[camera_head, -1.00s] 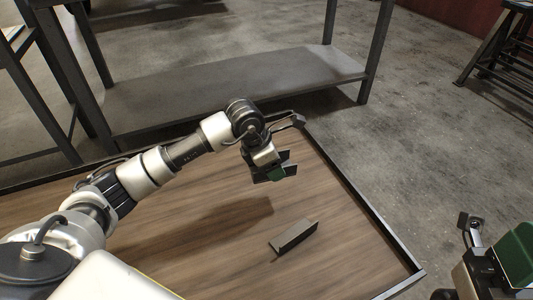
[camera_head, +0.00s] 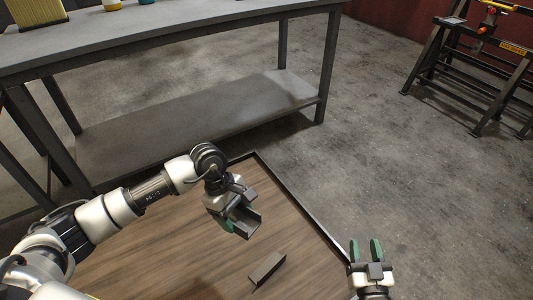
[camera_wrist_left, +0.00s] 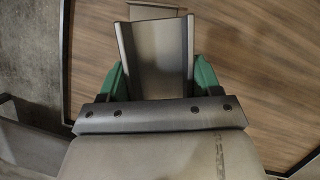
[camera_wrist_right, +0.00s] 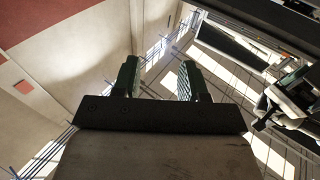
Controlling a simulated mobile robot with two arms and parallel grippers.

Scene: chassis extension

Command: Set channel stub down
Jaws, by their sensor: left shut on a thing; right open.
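My left gripper (camera_head: 234,216) is shut on a grey metal channel stub (camera_head: 245,222), held above the wooden tabletop. In the left wrist view the channel stub (camera_wrist_left: 157,60) sits between the green fingers (camera_wrist_left: 160,82), its open trough facing the camera. A second grey metal piece (camera_head: 267,268) lies on the wood below and to the right of the held stub. My right gripper (camera_head: 366,250) is open and empty, fingers up, beyond the tabletop's right edge. It also shows empty in the right wrist view (camera_wrist_right: 157,80).
The wooden tabletop (camera_head: 190,245) has a raised dark rim (camera_head: 300,205) and bare wood around the loose piece. A grey workbench (camera_head: 180,35) with a lower shelf (camera_head: 200,115) stands behind. A dark stand (camera_head: 470,75) is at the upper right, with open concrete floor between.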

